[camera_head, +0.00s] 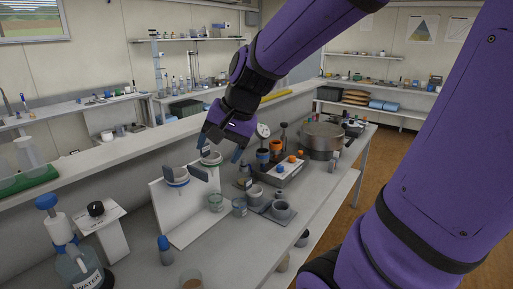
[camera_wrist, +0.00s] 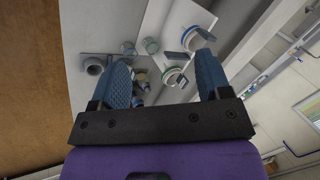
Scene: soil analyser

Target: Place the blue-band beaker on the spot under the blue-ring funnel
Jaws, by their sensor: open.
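My gripper (camera_head: 222,147) is open and empty, held high above the bench near the funnel stand; its two blue fingers also show in the wrist view (camera_wrist: 162,62). The blue-ring funnel (camera_head: 177,175) sits on the left of the white stand (camera_head: 173,212), and the green-ring funnel (camera_head: 210,159) is to its right. In the wrist view the blue-ring funnel (camera_wrist: 191,38) lies near the right finger. The beaker that looks blue-banded (camera_head: 239,206) stands upright on the bench in front of the stand. A greenish-banded beaker (camera_head: 215,202) stands to its left. The spot under the blue-ring funnel is not clearly visible.
A grey cup (camera_head: 281,210) and another cup (camera_head: 255,193) stand right of the beakers. Behind are a tray with orange-topped items (camera_head: 289,171) and a large metal pot (camera_head: 322,141). A water bottle (camera_head: 77,259) and a small blue-capped bottle (camera_head: 165,250) stand at front left.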

